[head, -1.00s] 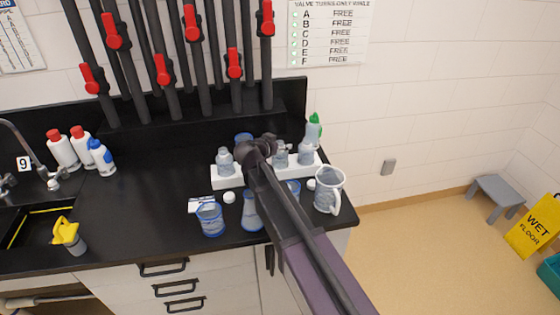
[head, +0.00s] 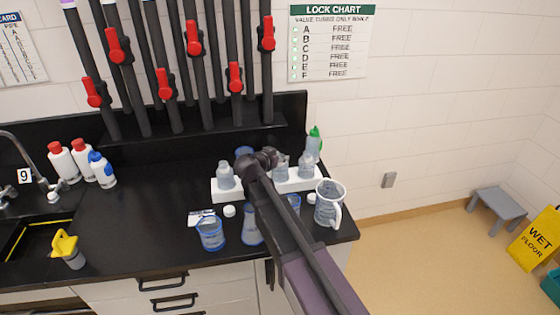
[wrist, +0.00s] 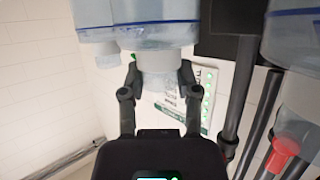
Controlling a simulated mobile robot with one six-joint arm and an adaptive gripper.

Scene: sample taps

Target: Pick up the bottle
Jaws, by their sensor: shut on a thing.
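Several clear bottles stand in a white rack on the black counter: one at its left end (head: 226,177), and others to the right of my gripper, including one near the right end (head: 306,166). My gripper (head: 262,158) is over the middle of the rack (head: 228,194), and my arm hides part of it. In the wrist view my gripper (wrist: 158,78) is shut around the pale neck of a clear bottle (wrist: 150,36), which shows neck-down in that picture. I cannot tell whether the held bottle is still seated in the rack.
A clear jug (head: 329,204) stands right of the rack. A blue-rimmed beaker (head: 210,234) is in front, with a white cap (head: 229,211) beside it. A green-topped bottle (head: 314,145) stands behind. Pipes with red valve handles (head: 235,77) rise at the back.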

